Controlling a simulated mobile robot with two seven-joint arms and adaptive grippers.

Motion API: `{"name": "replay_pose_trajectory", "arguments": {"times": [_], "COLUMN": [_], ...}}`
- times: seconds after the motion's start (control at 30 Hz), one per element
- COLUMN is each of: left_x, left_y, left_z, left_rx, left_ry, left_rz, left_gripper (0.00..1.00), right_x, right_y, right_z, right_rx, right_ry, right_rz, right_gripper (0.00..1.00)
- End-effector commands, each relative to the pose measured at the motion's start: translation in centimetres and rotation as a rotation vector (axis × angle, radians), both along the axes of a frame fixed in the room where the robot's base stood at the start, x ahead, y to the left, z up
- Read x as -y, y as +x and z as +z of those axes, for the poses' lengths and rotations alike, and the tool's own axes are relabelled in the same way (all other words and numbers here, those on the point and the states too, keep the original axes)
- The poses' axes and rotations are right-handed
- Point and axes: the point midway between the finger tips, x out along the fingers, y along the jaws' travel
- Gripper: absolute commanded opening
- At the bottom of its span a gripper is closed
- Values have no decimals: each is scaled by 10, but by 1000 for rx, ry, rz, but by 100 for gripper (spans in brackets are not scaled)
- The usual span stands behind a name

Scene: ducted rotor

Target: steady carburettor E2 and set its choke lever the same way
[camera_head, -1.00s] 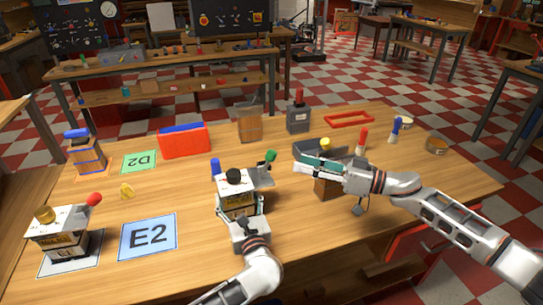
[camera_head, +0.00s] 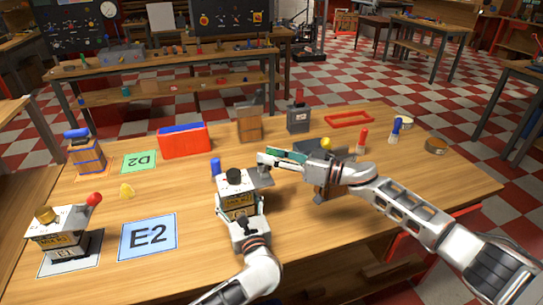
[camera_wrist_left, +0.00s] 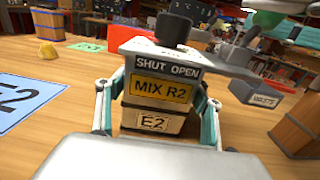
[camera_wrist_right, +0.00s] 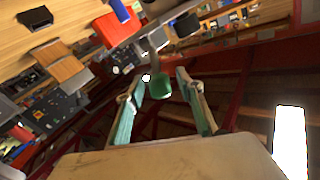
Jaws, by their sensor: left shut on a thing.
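Carburettor E2 (camera_head: 238,203) stands upright on the bench, a white-topped block with a black cap, right of the blue E2 card (camera_head: 147,237). My left gripper (camera_head: 243,212) is shut on its body; in the left wrist view the fingers flank its E2 and MIX R2 labels (camera_wrist_left: 162,90). Its top reads SHUT OPEN. Its green-knobbed choke lever is hidden by my right gripper (camera_head: 265,165) in the head view. In the right wrist view the green knob (camera_wrist_right: 163,86) sits between my open fingertips, with visible gaps. Carburettor E1 (camera_head: 66,236), at left, has a red-knobbed lever (camera_head: 93,199) leaning right.
A blue peg (camera_head: 215,168) stands just behind E2. A red bin (camera_head: 184,140), a wooden box (camera_head: 249,126) and a grey container (camera_head: 298,119) stand farther back. A dark tray (camera_head: 312,149) lies behind my right wrist. Bench is clear in front of the blue card.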

Motion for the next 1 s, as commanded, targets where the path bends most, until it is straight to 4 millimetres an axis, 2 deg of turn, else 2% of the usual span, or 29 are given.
{"name": "replay_pose_trajectory", "arguments": {"times": [0.03,0.13,0.17,0.37,0.7,1.0], "left_x": [0,0,0,0,0,0], "left_y": [0,0,0,0,0,0], "left_z": [0,0,0,0,0,0], "left_rx": [1,1,1,1,1,1], "left_ry": [0,0,0,0,0,0], "left_rz": [0,0,0,0,0,0], "left_gripper": [36,36,36,36,36,36], "right_x": [0,0,0,1,10,11], "right_y": [0,0,0,0,4,5], "right_z": [0,0,0,-2,-7,-7], "right_rx": [0,0,0,-12,-90,-90], "right_ry": [0,0,0,20,207,213], "right_rz": [0,0,0,1,1,0], "right_gripper": [29,3,0,0,0,0]}}
